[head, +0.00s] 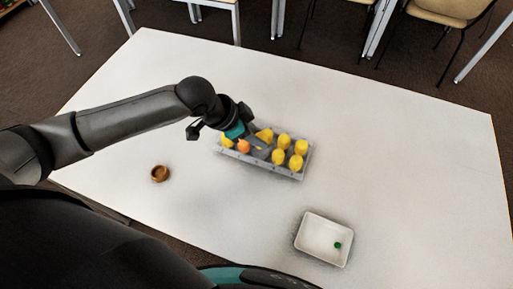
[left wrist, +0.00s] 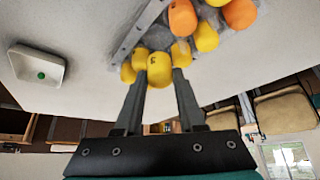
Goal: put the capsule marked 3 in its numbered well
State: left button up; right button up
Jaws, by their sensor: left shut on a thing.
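My left gripper (head: 262,149) reaches over a grey tray of numbered wells (head: 272,171). In the left wrist view its fingers (left wrist: 162,78) are shut on a yellow capsule (left wrist: 159,71). Several other yellow capsules (head: 296,162) stand in the tray, and an orange capsule (head: 243,146) stands left of my fingers. The left wrist view shows a second orange capsule (left wrist: 240,13). Whether the held capsule is clear of its well I cannot tell. The well numbers are too small to read. My right gripper is not in view.
A white shallow dish (head: 318,247) with a small green thing (head: 337,245) in it is at the front right. A small brown cup (head: 160,175) stands left of the tray. The white table (head: 410,150) is clear to the right. Chairs stand beyond its far edge.

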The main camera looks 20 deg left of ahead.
pick_arm(q)
notch_tip(320, 180, down, 5)
jog(key=shift+r+b, duration=0.1)
jog(key=shift+b, duration=0.65)
jog(key=shift+f, duration=0.2)
jog(key=shift+r, duration=0.1)
jog(key=shift+f, duration=0.2)
jog(key=o, duration=0.4)
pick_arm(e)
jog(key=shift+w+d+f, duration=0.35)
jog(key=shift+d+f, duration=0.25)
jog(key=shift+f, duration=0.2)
